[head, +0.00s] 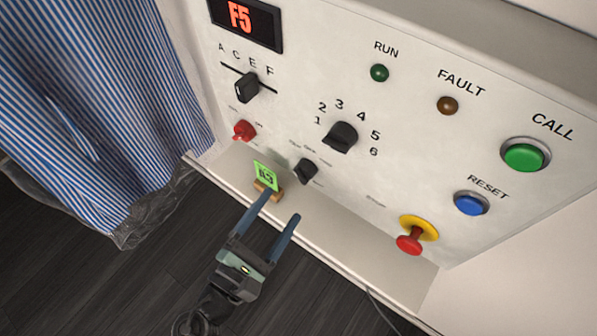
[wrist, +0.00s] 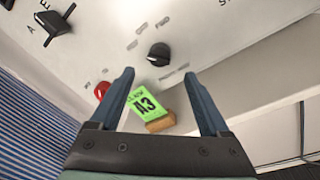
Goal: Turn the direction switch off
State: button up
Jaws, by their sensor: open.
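The small black rotary knob (head: 305,171) sits low on the white control panel, with tiny labels around it that I cannot read clearly. It looks like the direction switch. It also shows in the wrist view (wrist: 158,54), ahead of and between my fingertips. Its pointer position is hard to tell. My gripper (head: 282,205) is open and empty, in front of and below this knob, apart from it. In the wrist view my gripper's two fingers (wrist: 158,76) stand wide apart.
A green A3 card (head: 265,176) in a wooden block (head: 267,187) stands on the ledge by my left finger. A red switch (head: 243,130), a numbered selector (head: 341,137), a lettered selector (head: 246,88) and a red-yellow stop button (head: 411,241) surround the knob. A striped garment (head: 100,100) hangs left.

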aim_at(300, 180)
jog(key=p+x, duration=0.1)
jog(key=x, duration=0.7)
jog(key=shift+c, duration=0.3)
jog(key=shift+f, duration=0.1)
grip_shut()
